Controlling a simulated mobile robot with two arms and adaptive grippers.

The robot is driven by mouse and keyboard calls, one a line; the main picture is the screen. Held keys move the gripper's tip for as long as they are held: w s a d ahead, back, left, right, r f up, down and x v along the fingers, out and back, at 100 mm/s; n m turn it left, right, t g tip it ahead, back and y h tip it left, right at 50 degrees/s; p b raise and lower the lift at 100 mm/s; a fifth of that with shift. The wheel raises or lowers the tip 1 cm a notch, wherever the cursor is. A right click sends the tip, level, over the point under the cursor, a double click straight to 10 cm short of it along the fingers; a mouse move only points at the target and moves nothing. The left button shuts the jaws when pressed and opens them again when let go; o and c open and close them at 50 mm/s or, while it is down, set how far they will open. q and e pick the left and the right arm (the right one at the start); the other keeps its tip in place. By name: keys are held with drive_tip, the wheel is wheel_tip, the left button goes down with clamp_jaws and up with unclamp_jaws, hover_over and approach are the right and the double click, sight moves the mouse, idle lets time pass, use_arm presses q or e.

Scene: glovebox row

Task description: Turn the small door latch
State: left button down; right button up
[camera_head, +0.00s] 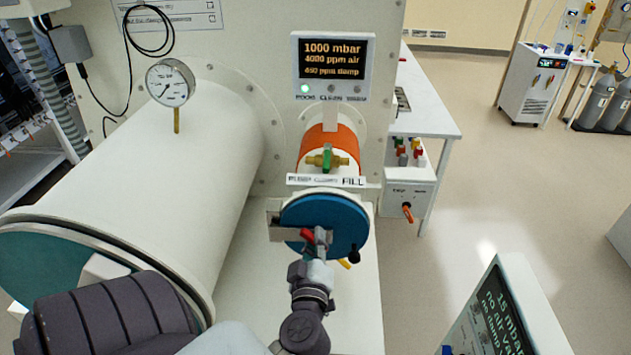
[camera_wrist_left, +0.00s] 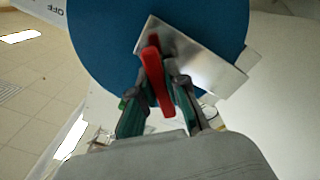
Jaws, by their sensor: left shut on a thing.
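The small door (camera_head: 345,216) is a round blue disc on the end of the small chamber, and it looks closed. Its latch (camera_head: 307,235) is a red handle on a metal plate. My left gripper (camera_head: 316,246) is at the latch, in front of the door's lower part. In the left wrist view, the red latch (camera_wrist_left: 153,65) stands between the two fingers of my left gripper (camera_wrist_left: 158,92), in front of the metal plate (camera_wrist_left: 205,62) and the blue door (camera_wrist_left: 100,45). The gripper is shut on it. My right gripper is not in view.
The large white chamber (camera_head: 165,180) with a pressure gauge (camera_head: 170,83) is at left. A green-handled valve (camera_head: 327,158) and a FILL label (camera_head: 352,182) sit above the small door. A display (camera_head: 332,62) reads 1000 mbar. A dark knob (camera_head: 355,253) is at the door's lower right.

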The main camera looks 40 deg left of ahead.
use_arm(q)
drive_tip(key=shift+f, duration=0.1)
drive_tip(key=c, duration=1.2)
unclamp_jaws()
drive_tip(key=shift+o, duration=0.2)
drive_tip(key=shift+s+d, duration=0.15)
drive_tip(key=shift+s, duration=0.05)
drive_tip(key=v, duration=1.1)
drive_tip(key=shift+s+d, duration=0.15)
drive_tip(key=shift+s, duration=0.05)
